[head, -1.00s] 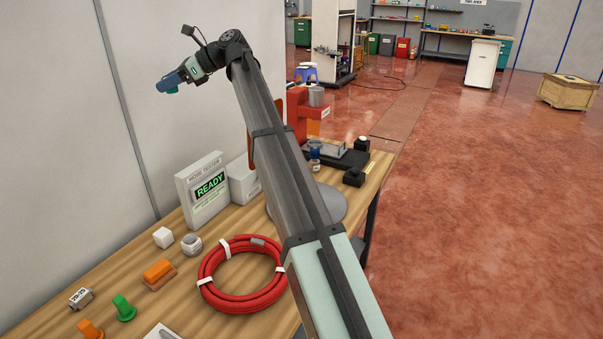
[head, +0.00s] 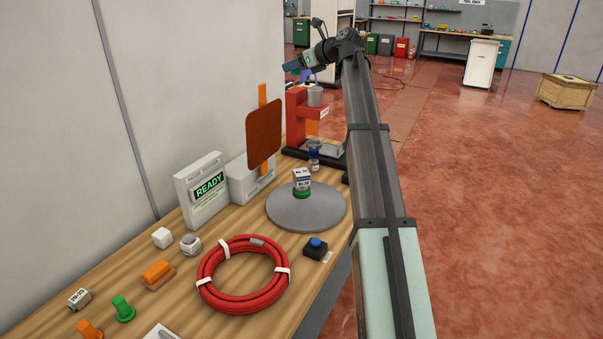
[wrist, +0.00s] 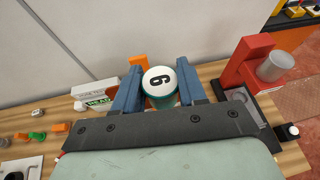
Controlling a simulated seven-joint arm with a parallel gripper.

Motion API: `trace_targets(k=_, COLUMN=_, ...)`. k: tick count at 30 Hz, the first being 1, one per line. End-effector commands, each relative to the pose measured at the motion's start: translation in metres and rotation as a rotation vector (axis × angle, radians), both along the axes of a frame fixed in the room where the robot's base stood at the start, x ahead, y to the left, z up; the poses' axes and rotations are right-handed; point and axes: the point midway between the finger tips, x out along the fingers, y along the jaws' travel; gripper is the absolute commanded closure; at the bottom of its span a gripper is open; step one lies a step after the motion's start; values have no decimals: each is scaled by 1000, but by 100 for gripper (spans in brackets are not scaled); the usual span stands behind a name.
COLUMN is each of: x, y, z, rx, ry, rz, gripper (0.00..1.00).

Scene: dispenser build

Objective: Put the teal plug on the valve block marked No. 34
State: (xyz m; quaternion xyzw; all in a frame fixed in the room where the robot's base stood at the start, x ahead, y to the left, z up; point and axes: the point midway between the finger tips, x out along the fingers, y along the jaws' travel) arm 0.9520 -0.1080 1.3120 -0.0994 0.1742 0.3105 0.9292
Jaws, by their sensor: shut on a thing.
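My gripper (head: 292,68) is shut on the teal plug, held high above the bench at the back. In the wrist view the teal plug (wrist: 162,101) sits between the blue fingers, with a white round top bearing a 6 or 9. In the head view only a bit of teal shows under the fingers. A pale labelled block (head: 302,179) stands on a green base on the grey round plate (head: 282,216). Another labelled block (head: 80,298) lies at the lower left. I cannot surely read No. 34 on either label.
A red stand (head: 296,118) with a grey cup is at the back right. A red hose coil (head: 207,291), a blue button (head: 315,243), a READY tester (head: 203,190) and green and orange knobs (head: 123,309) are on the bench.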

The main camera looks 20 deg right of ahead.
Motion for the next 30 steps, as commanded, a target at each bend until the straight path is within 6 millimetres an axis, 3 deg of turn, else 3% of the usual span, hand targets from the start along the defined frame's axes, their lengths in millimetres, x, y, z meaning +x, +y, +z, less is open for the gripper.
trace_targets(k=3, x=-2, y=-23, z=1, rx=0, ry=-5, rz=-43, gripper=91)
trace_targets(k=11, x=-3, y=-18, z=-54, rx=2, ry=-2, rz=-35, gripper=91)
trace_targets(k=24, x=-3, y=-18, z=-189, rx=2, ry=0, rz=-34, gripper=91)
trace_targets(k=30, x=-2, y=-18, z=-234, rx=2, ry=-2, rz=-35, gripper=91)
